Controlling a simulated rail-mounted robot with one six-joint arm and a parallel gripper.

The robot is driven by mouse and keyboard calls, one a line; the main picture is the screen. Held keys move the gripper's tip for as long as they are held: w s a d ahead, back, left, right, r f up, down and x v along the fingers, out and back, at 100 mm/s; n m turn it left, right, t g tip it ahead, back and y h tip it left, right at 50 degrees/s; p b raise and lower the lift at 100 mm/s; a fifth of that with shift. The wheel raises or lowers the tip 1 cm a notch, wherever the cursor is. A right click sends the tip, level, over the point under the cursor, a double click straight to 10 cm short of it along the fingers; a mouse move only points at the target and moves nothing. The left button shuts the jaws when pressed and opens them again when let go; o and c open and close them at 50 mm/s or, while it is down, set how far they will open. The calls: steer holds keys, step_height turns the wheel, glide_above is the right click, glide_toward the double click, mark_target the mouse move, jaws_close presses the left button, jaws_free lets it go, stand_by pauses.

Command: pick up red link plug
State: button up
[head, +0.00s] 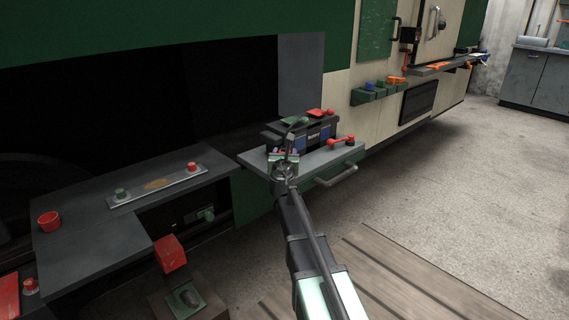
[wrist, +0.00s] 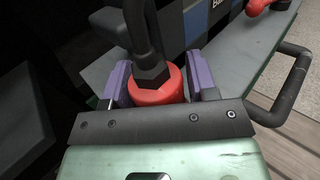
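The red link plug (wrist: 158,92) shows in the wrist view as a round red body with a black hex nut and a thick dark cable rising from it. The plug's lower part is hidden behind the gripper's dark front plate. In the head view, my gripper (head: 283,156) is at the left end of the grey shelf, beside the dark battery box (head: 314,134). The plug cannot be made out there.
A red-ended handle (head: 342,141) lies on the shelf (head: 318,158) right of the box; a grab bar (head: 337,176) juts from the shelf's front. Green and red pieces (head: 315,112) sit on the box. A grey bench (head: 90,235) with a red cup (head: 48,221) stands left.

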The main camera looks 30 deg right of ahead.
steer(key=c, duration=0.6)
steer(key=shift+r, duration=0.1)
step_height(320, 180, up, 20)
steer(key=p, duration=2)
